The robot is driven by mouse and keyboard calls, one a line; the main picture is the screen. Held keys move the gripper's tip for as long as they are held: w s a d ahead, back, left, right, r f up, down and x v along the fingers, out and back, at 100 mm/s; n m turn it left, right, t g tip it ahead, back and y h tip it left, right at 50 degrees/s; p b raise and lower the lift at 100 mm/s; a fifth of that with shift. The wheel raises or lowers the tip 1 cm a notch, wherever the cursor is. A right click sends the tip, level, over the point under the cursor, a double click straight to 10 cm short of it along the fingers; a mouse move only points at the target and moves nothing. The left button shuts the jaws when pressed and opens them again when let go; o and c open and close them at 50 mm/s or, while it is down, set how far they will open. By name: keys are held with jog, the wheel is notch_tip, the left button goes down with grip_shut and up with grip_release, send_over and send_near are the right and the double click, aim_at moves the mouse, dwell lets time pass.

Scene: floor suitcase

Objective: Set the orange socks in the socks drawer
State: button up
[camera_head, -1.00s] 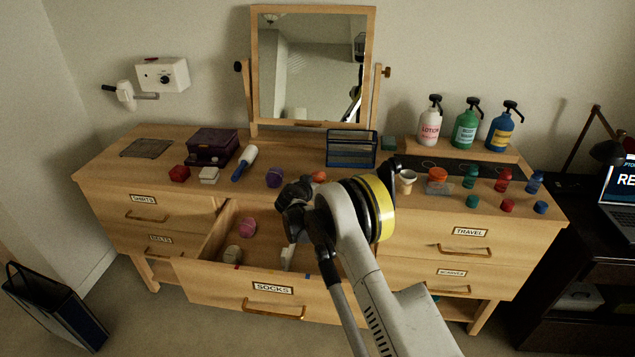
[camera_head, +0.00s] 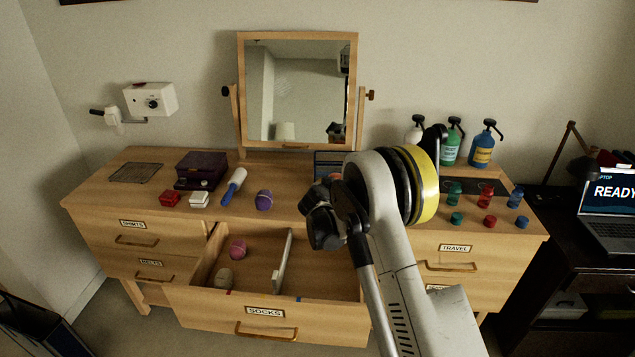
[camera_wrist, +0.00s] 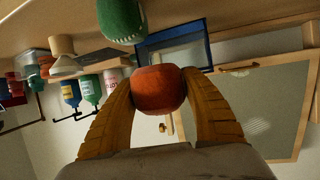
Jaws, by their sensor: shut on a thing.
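The orange socks (camera_wrist: 158,92), a rounded orange-red bundle, sit between the two yellow fingers of my gripper (camera_wrist: 158,84) in the wrist view. The gripper is shut on them. In the head view my arm hides the fingertips and the bundle. The socks drawer (camera_head: 290,318), labelled SOCKS, is pulled open at the front of the dresser. A pale divider (camera_head: 284,265) splits it. A magenta bundle (camera_head: 238,249) and a beige bundle (camera_head: 224,278) lie left of the divider. The part I can see to its right is bare.
A purple bundle (camera_head: 264,200), a blue-and-white roller (camera_head: 234,186) and a dark purple box (camera_head: 201,170) are on the dresser top. A mirror (camera_head: 297,90) stands at the back. Pump bottles and several small coloured containers are on the right. A green object (camera_wrist: 120,18) is close in the wrist view.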

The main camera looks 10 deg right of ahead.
jog(key=s+a+r+n+y+b, duration=0.1)
jog(key=s+a+r, duration=0.15)
jog(key=s, duration=0.75)
jog(key=s+a+r+n+t+y+b, duration=0.15)
jog(key=s+r, duration=0.25)
jog(key=s, duration=0.6)
jog(key=s+a+r+g+b, duration=0.1)
jog(key=s+a+r, duration=0.25)
jog(key=s, duration=0.65)
jog(key=w+d+f+p, duration=0.1)
jog(key=w+d+f, duration=0.1)
jog(key=w, duration=0.8)
jog(key=w+d+f+m+h+p, duration=0.1)
jog(key=w+d+f, duration=0.2)
jog(key=w, duration=0.6)
jog(key=w+d+f+m+h+p, duration=0.1)
jog(key=w+d+f, duration=0.2)
jog(key=w, duration=0.7)
jog(key=shift+w+d+f+m+h+p, duration=0.1)
jog(key=shift+w+f+m+h+p, duration=0.05)
jog(key=shift+f, duration=0.25)
jog(key=shift+w+d+f+m+h+p, duration=0.1)
jog(key=shift+w+f+p, duration=0.05)
jog(key=shift+f, duration=0.25)
